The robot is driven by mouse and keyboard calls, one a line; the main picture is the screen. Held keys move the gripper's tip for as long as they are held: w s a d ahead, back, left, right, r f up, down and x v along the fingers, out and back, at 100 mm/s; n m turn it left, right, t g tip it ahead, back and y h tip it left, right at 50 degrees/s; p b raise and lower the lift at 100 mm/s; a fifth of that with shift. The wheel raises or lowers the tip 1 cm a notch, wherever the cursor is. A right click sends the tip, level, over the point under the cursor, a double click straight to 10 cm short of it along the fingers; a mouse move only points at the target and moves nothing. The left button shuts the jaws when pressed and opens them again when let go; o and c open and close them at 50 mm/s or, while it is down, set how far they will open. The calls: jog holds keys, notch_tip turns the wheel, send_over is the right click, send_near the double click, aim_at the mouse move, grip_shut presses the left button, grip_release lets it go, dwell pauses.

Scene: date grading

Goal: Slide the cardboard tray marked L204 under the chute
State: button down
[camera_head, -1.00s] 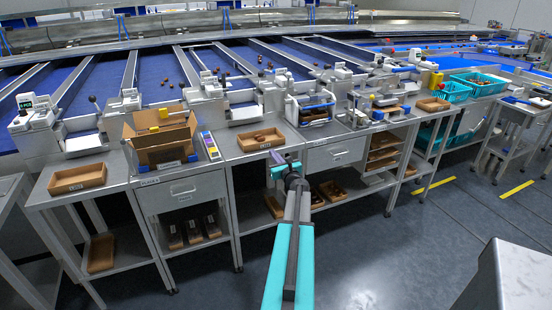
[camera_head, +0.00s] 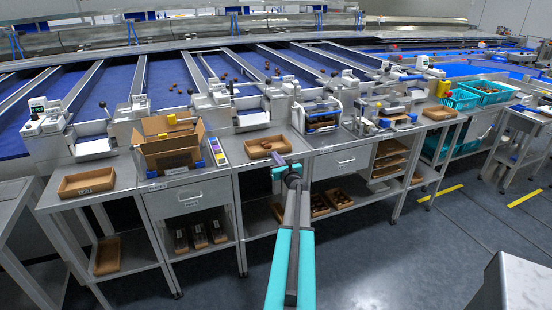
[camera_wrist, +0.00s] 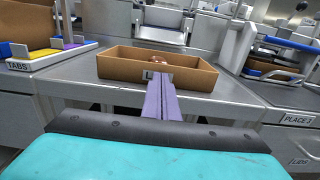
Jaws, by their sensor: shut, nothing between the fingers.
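A brown cardboard tray (camera_head: 250,152) sits on the steel table below a weighing station, with a few dates inside. In the wrist view the tray (camera_wrist: 115,68) is straight ahead, its front label starting with "L" and the rest hidden behind my fingers. My gripper (camera_head: 277,160) is shut and empty, its purple fingers (camera_wrist: 160,84) pointing at the middle of the tray's front wall. I cannot tell whether the fingertips touch it. A steel chute (camera_wrist: 163,36) stands behind the tray, its outlet beyond the back wall; it also shows in the head view (camera_head: 250,118).
An open cardboard box (camera_head: 170,148) and a colored tabs holder (camera_head: 217,152) stand to the left. Another brown tray (camera_head: 86,181) lies on the far-left table. A blue-handled rack (camera_head: 321,117) stands to the right. Bare steel flanks the tray.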

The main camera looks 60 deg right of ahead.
aim_at(269, 148)
jog(key=shift+d, duration=0.1)
jog(key=shift+b+x, duration=2.1)
jog(key=shift+x, duration=2.95)
jog(key=shift+s, duration=0.15)
jog(key=shift+s+a, duration=0.5)
jog(key=shift+a, duration=0.05)
jog(key=b+v, duration=0.1)
jog(key=v, duration=0.2)
jog(key=shift+s+a, duration=0.15)
jog(key=shift+s, duration=0.15)
jog(key=b+v, duration=0.2)
jog(key=v, duration=0.6)
jog(key=shift+s+a, duration=0.25)
jog(key=shift+s, duration=0.1)
